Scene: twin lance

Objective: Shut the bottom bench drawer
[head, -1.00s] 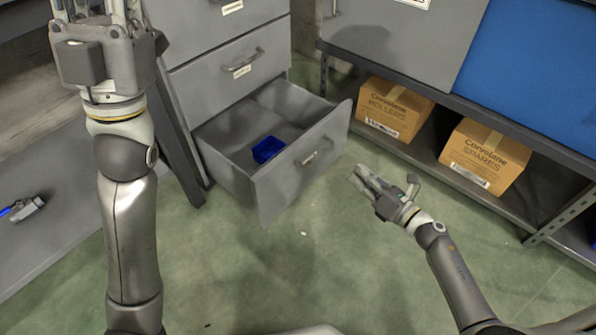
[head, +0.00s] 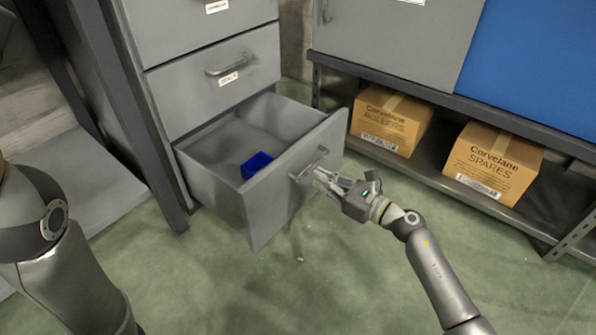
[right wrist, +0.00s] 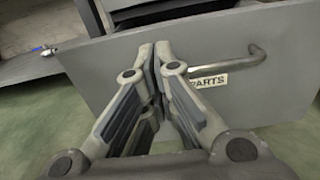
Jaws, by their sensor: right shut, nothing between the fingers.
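The bottom bench drawer (head: 258,212) stands pulled out of the grey cabinet, with a blue bin (head: 256,164) inside it. Its front panel also fills much of the right wrist view (right wrist: 275,95), with a bar handle (right wrist: 225,68) and a label ending in "PARTS" (right wrist: 208,81). My right gripper (head: 318,175) is shut and empty at the drawer front, close to the handle. In the right wrist view its fingertips (right wrist: 155,47) point at the panel, left of the label; whether they touch it I cannot tell. My left gripper is out of view.
The closed drawer (head: 215,90) above sits flush in the cabinet. To the right, a low shelf (head: 425,176) holds two cardboard boxes, one marked rollers (head: 390,120) and one marked spares (head: 492,165). The green floor (head: 300,280) before the drawer is mostly clear.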

